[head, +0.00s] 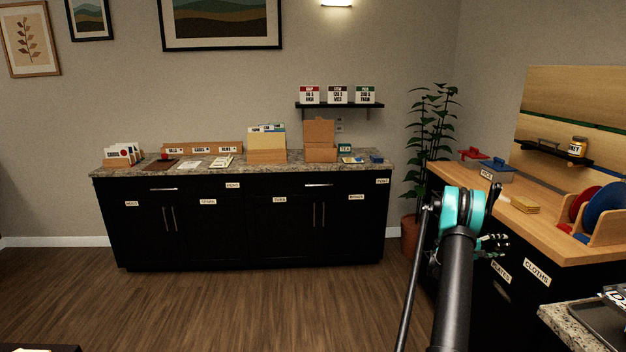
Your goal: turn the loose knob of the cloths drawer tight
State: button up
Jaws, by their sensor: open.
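The cloths drawer is in the dark cabinet under the wooden counter at right, marked by a white CLOTHS label (537,272). I cannot make out its knob in the head view; it is too dark or hidden. My gripper (497,243) is open, with nothing seen in it. It shows small and partly behind my arm, in front of the cabinet face and to the upper left of the CLOTHS label. I cannot tell its distance from the drawer front.
A label that seems to read PLATES (500,271) is left of CLOTHS. A granite top with a dark tray (600,325) is at lower right. The floor (250,310) is open.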

jog(key=n, duration=1)
jog(key=shift+n, duration=0.4)
jog(key=n, duration=0.4)
grip_shut()
jog(key=m, duration=0.4)
jog(key=shift+m, duration=0.4)
jog(key=shift+m, duration=2.2)
